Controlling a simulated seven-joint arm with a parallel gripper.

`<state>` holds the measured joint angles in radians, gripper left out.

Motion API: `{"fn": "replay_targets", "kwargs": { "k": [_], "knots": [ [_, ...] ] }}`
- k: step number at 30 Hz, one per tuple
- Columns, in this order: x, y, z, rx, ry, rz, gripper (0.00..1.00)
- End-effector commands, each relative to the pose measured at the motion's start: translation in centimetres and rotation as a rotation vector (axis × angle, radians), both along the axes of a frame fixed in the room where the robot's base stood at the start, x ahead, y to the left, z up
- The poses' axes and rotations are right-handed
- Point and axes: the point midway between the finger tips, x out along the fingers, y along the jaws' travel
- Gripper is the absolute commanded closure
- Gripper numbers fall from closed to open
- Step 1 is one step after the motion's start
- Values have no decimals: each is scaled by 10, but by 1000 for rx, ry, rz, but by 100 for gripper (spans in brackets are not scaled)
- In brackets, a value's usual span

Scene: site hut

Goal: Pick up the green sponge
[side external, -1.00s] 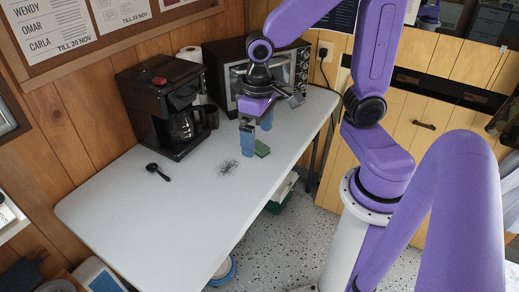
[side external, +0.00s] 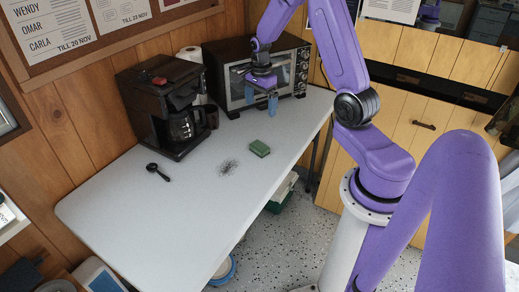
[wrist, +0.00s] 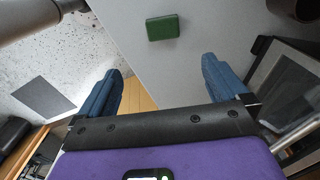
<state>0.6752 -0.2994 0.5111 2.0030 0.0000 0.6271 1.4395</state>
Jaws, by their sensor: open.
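The green sponge (side external: 259,148) lies flat on the white table (side external: 130,215), near its right edge. In the wrist view the sponge (wrist: 162,27) shows at the top, beyond the fingertips and roughly centred between them. My gripper (side external: 261,103) has blue fingers and is open and empty. It hangs above the table in front of the toaster oven, behind the sponge and apart from it. In the wrist view the two blue fingers (wrist: 158,80) are spread wide with nothing between them.
The toaster oven (side external: 235,88) stands close behind my gripper. A coffee maker (side external: 160,105) with a glass pot stands to the left. A black scoop (side external: 158,172) and a patch of dark grounds (side external: 228,167) lie on the table. The front of the table is clear.

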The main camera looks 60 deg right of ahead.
Motion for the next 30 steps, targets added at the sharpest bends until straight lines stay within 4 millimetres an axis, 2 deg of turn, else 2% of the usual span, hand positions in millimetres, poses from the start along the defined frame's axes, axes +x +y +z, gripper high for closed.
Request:
{"fn": "replay_targets", "kwargs": {
  "k": [5,21,30],
  "knots": [
    [-1,-4,-16,1,4,-24,0],
    [-1,-3,-106,1,4,-21,0],
    [0,-3,-125,0,0,-20,0]
  ]
}}
